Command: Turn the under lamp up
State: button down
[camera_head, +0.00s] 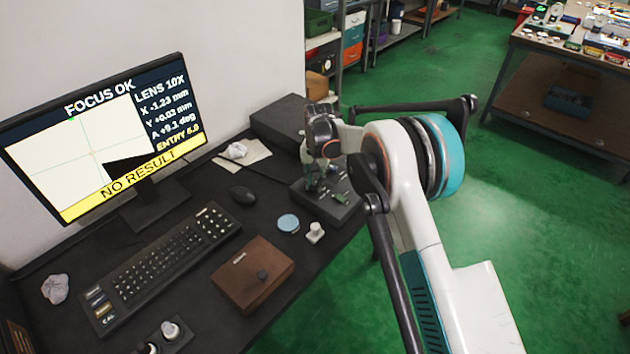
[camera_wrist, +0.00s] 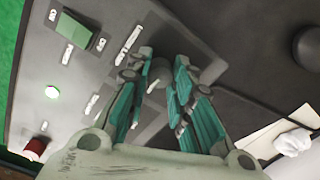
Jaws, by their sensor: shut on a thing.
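A dark grey control box (camera_head: 341,209) stands at the right edge of the desk, under my gripper (camera_head: 318,186). In the wrist view the face of the control box (camera_wrist: 60,85) carries a green rocker switch (camera_wrist: 75,31), small white labels, a glowing round light (camera_wrist: 52,92) and a red button (camera_wrist: 36,147). The fingers hide most of the knob.
A monitor (camera_head: 95,140) reads "FOCUS OK", "LENS 10X" and "NO RESULT" on a yellow bar. A keyboard (camera_head: 172,263), mouse (camera_head: 242,195), brown case (camera_head: 252,274), blue disc (camera_head: 288,223) and small white piece (camera_head: 315,233) lie on the desk. Crumpled paper (camera_head: 236,150) lies behind.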

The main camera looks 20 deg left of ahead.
aim_at(316, 183)
jog(key=shift+m, duration=0.5)
jog(key=c, duration=1.4)
grip_release()
jog(key=shift+o, duration=0.2)
notch_tip(316, 183, up, 12)
jog(key=shift+d, duration=0.2)
